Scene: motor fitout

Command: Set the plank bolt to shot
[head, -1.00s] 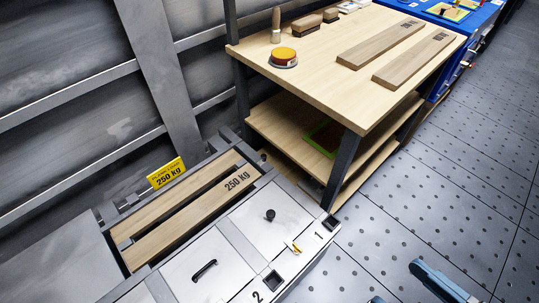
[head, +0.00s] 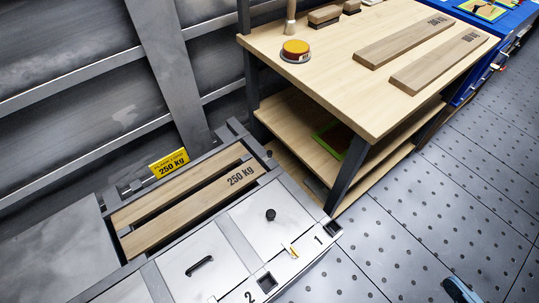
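Two wooden planks (head: 190,205) lie in a grey frame (head: 122,262) at the left of the head view, with a dark gap between them. The nearer one is marked 250 kg. A small dark knob (head: 269,154) sits at the frame's far right corner, and a small grey metal fitting (head: 136,186) at its back left. I cannot tell which is the plank bolt or how it is set. A blue part of my arm or gripper (head: 461,291) shows at the bottom right edge, well apart from the frame. Its fingertips cannot be made out.
White lids 1 (head: 268,218) and 2 (head: 199,264) lie in front of the planks, one with a round black knob, one with a black handle. A yellow 250 kg sign (head: 169,163) stands behind. A wooden workbench (head: 345,95) stands beyond. The perforated floor (head: 420,220) is clear.

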